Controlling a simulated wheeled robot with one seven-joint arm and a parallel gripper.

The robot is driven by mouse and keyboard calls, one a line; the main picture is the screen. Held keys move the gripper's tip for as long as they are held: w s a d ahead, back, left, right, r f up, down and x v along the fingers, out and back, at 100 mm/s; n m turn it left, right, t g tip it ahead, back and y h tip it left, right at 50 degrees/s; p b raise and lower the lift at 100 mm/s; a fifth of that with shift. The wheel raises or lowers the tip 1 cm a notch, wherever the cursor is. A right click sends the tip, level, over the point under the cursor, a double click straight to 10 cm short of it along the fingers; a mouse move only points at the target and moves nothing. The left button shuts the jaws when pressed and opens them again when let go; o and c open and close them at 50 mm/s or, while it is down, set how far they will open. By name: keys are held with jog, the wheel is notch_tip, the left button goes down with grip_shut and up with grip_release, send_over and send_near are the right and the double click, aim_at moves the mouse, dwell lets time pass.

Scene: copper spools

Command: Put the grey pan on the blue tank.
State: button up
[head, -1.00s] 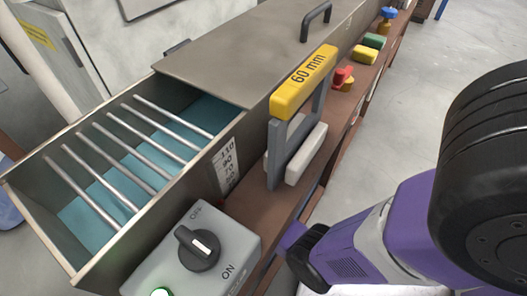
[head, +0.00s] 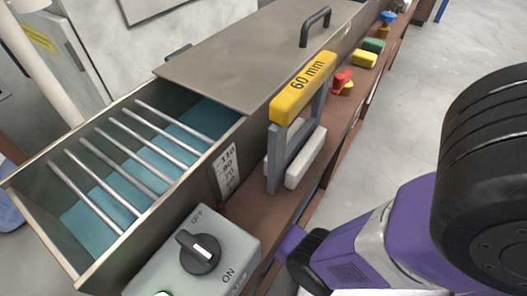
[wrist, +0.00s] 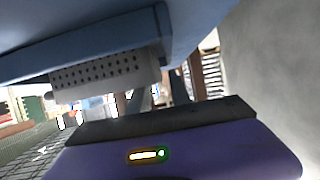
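I cannot make out a grey pan for certain in either view. In the head view an open metal trough (head: 60,245) has a blue-teal inside and several metal rods across it. I cannot tell whether it is the blue tank. In the wrist view a large blue surface (wrist: 60,45) hangs overhead, with a light grey perforated part (wrist: 105,73) beneath it. My gripper's purple and dark body (wrist: 165,128) fills the bottom of the wrist view, below and apart from that part. Its fingers are not clearly seen. The gripper itself is not visible in the head view.
A grey switch box (head: 225,250) stands at the trough's near end. A yellow "60 mm" handle (head: 303,88) rises from the brown ledge. Red, yellow, green and blue pieces (head: 364,59) line the ledge farther back. Clear grey floor (head: 430,95) lies to the right.

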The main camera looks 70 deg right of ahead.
jog(key=p+v, duration=0.2)
jog(key=v, duration=0.8)
jog(key=shift+a, duration=0.15)
